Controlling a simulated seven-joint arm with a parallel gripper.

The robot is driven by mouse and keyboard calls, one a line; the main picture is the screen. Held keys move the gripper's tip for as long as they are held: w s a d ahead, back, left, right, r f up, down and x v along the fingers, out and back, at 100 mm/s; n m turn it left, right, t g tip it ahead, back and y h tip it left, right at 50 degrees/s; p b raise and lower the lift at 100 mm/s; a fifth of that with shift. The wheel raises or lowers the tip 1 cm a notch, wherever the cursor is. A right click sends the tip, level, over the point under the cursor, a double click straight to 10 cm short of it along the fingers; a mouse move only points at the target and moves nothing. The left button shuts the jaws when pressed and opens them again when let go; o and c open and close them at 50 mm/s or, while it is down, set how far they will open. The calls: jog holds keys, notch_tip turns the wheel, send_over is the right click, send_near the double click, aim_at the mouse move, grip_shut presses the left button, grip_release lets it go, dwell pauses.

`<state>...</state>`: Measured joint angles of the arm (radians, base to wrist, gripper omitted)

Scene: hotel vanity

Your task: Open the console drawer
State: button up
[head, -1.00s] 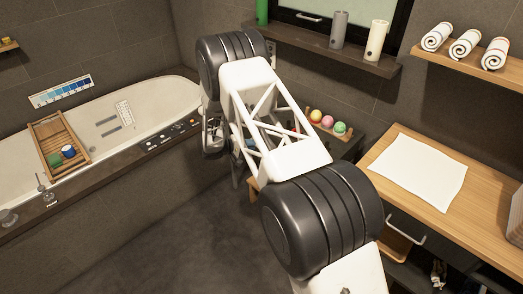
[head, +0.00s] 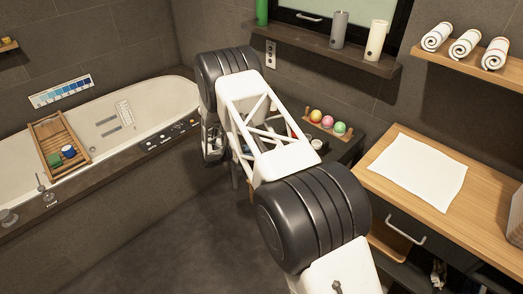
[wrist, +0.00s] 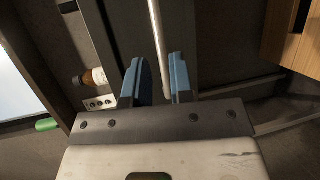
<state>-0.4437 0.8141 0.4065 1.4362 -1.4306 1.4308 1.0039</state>
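In the head view, a dark drawer front with a pale bar handle (head: 405,228) sits under the wooden console top (head: 385,172) at the right. The drawer looks shut. My gripper is at the far end of my arm, left of the console and near the tub, mostly hidden by the arm. In the wrist view, my gripper (wrist: 160,82) has two blue fingers held apart with nothing gripped. A long pale metal bar (wrist: 157,30) on a dark panel shows ahead, lined up with the gap between the fingers. I cannot tell whether it is the drawer handle.
A white sheet (head: 418,172) lies on the console top. A rack of coloured balls (head: 328,122) stands on a dark unit in the corner. The bathtub (head: 110,120) is at the left. The wall shelf (head: 335,48) holds cylinders. The floor (head: 170,245) in front is clear.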

jog(key=shift+x, duration=3.25)
jog(key=shift+c, duration=0.5)
grip_shut()
